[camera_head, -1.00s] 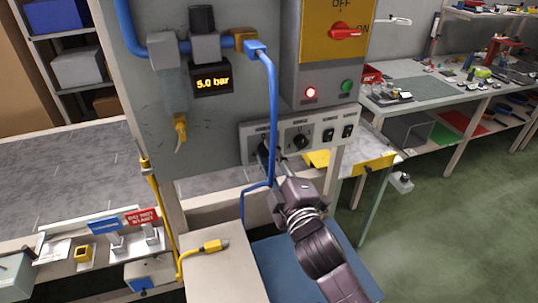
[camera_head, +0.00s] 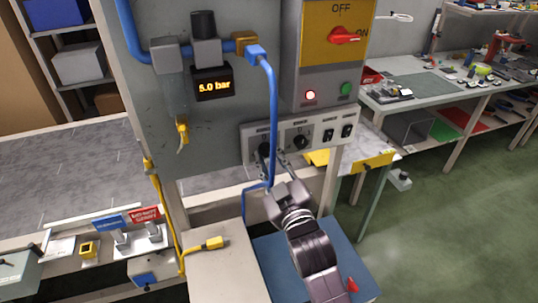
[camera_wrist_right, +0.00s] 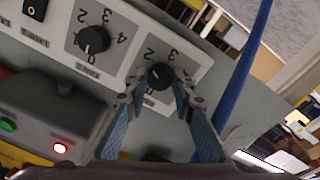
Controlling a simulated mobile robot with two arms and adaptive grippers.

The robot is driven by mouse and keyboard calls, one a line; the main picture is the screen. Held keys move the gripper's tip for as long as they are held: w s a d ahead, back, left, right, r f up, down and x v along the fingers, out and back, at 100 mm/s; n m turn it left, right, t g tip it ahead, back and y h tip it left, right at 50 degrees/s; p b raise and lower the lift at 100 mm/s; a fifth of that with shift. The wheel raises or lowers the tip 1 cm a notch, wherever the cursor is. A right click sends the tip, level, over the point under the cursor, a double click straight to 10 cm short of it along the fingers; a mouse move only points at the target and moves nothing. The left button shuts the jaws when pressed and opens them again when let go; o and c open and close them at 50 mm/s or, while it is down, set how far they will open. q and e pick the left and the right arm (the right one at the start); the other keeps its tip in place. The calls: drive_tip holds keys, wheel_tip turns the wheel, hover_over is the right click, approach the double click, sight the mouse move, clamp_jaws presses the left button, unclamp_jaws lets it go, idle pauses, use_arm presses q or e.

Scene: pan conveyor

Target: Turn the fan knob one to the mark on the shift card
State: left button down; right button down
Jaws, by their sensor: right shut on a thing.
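The fan knob one, a round black dial, sits at the left end of the grey switch panel (camera_head: 318,128). In the head view my right gripper (camera_head: 274,160) and a blue hose partly cover it. In the right wrist view the black knob (camera_wrist_right: 160,78) lies between the two fingertips of my right gripper (camera_wrist_right: 157,88), which is shut on it. The digits 2 and 3 show beside it; its pointer direction is hard to tell. A second black knob (camera_head: 299,141) sits to its right, and also shows in the wrist view (camera_wrist_right: 93,40). I cannot make out the shift card.
The blue hose (camera_head: 273,100) hangs close beside the gripper. Above the panel are a red rotary switch (camera_head: 344,36), a lit red lamp (camera_head: 310,96) and a green button (camera_head: 346,89). A pressure display (camera_head: 213,87) reads 5.0 bar. Rocker switches (camera_head: 328,135) sit right of the knobs.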

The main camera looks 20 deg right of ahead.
drive_tip(key=shift+f, duration=0.2)
idle(0.3)
drive_tip(key=c, duration=1.7)
unclamp_jaws()
drive_tip(key=shift+c, duration=0.2)
drive_tip(key=shift+o, duration=0.6)
drive_tip(key=shift+r, duration=0.1)
drive_tip(key=s, duration=1.2)
drive_tip(key=shift+f, duration=0.3)
drive_tip(key=shift+f, duration=0.1)
